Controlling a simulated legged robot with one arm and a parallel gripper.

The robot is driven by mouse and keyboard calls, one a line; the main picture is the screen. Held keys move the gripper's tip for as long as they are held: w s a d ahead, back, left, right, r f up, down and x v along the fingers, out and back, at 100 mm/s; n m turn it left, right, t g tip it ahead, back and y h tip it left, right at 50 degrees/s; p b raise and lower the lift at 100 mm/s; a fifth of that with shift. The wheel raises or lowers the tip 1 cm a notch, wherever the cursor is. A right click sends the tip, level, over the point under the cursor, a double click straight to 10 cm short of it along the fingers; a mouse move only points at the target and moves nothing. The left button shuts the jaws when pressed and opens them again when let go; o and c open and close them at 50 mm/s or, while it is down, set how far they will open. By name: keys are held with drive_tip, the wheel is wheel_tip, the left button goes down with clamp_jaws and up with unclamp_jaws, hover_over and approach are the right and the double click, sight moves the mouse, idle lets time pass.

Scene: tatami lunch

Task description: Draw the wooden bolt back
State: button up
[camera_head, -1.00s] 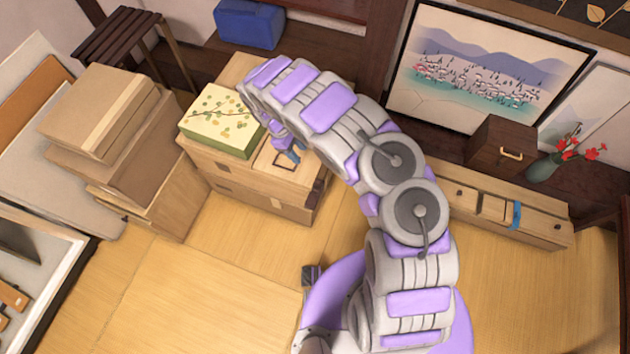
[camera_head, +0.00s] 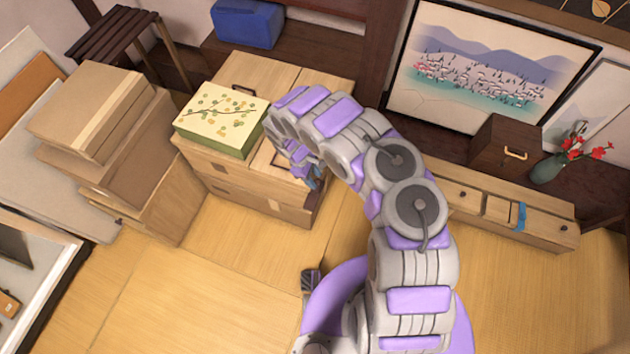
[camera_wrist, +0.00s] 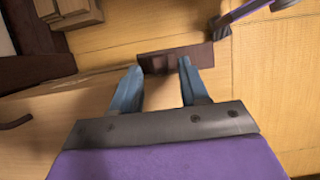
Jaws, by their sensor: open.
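A light wooden chest (camera_head: 250,190) stands left of my arm. A dark wooden piece (camera_head: 309,207), which may be the bolt, is at its near right corner. In the wrist view this dark piece (camera_wrist: 176,57) lies crosswise at the chest's edge, just past my fingertips. My gripper (camera_head: 314,181) is over that corner, partly hidden by my arm in the head view. In the wrist view my gripper (camera_wrist: 158,75) is open, its two blue fingers apart with nothing held between them. I cannot tell whether a fingertip touches the dark piece.
A green patterned box (camera_head: 220,118) sits on the chest. Stacked cardboard-coloured boxes (camera_head: 105,120) stand to the left. A long wooden box (camera_head: 480,212) with a blue band and a flower vase (camera_head: 548,168) are at right. The tatami floor (camera_head: 190,280) in front is clear.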

drive_tip(key=shift+x, duration=0.9)
clamp_jaws()
